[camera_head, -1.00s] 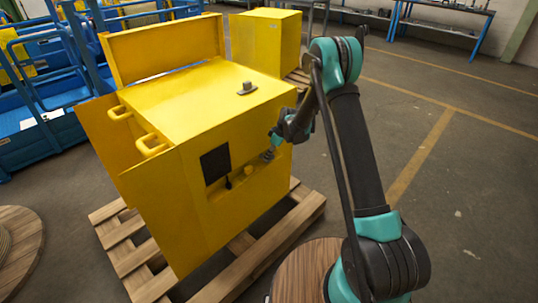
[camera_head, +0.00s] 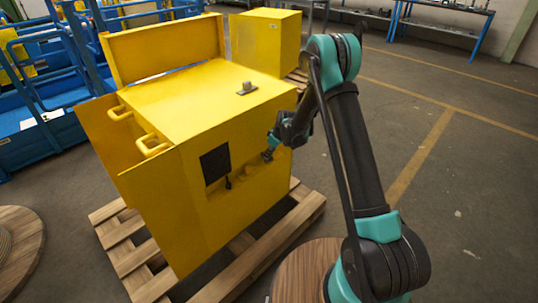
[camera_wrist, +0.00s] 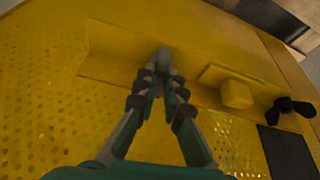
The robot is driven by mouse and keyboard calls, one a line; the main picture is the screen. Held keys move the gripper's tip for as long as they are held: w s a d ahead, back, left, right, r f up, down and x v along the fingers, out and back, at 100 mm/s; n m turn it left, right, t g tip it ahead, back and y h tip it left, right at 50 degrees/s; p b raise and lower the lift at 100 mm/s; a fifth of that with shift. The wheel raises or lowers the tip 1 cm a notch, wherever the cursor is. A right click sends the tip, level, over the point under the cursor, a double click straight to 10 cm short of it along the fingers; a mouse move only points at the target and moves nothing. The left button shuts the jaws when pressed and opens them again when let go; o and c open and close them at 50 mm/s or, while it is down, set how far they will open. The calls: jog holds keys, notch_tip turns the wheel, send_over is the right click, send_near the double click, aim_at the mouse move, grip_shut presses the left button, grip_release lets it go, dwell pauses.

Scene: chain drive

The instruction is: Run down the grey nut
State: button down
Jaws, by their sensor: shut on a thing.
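A yellow machine housing (camera_head: 235,110) has a recessed ledge low on its front. My gripper (camera_head: 268,153) reaches to the right end of this ledge. In the wrist view, my gripper's fingertips (camera_wrist: 161,77) are closed together on the grey nut (camera_wrist: 164,56), which sits at a yellow bracket on the housing. Only a small grey part of the nut shows beyond the fingertips; its thread and seating are hidden. In the head view the nut is too small and covered to make out clearly.
A yellow block (camera_wrist: 237,94) and a black wing-shaped knob (camera_wrist: 290,107) lie to the right in the wrist view, with a dark panel (camera_wrist: 288,152) below. The housing stands on a wooden pallet (camera_head: 260,240). Open floor lies to the right.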

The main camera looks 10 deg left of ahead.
jog(key=m, duration=0.2)
jog(key=m+t+h, duration=0.1)
jog(key=m, duration=0.2)
jog(key=shift+s+a+m+t+h, duration=0.25)
jog(key=shift+a+m+t+h, duration=0.05)
jog(key=m, duration=0.1)
jog(key=m+h, duration=0.1)
jog(key=m, duration=0.2)
jog(key=shift+s+a+m+t+h, duration=0.1)
jog(key=shift+a+m+t+h, duration=0.2)
jog(key=shift+m, duration=0.1)
jog(key=c, duration=1.5)
grip_release()
jog(key=shift+c, duration=0.2)
jog(key=shift+d+r, duration=0.1)
jog(key=shift+s+r, duration=0.1)
jog(key=shift+r, duration=0.2)
jog(key=v, duration=1.1)
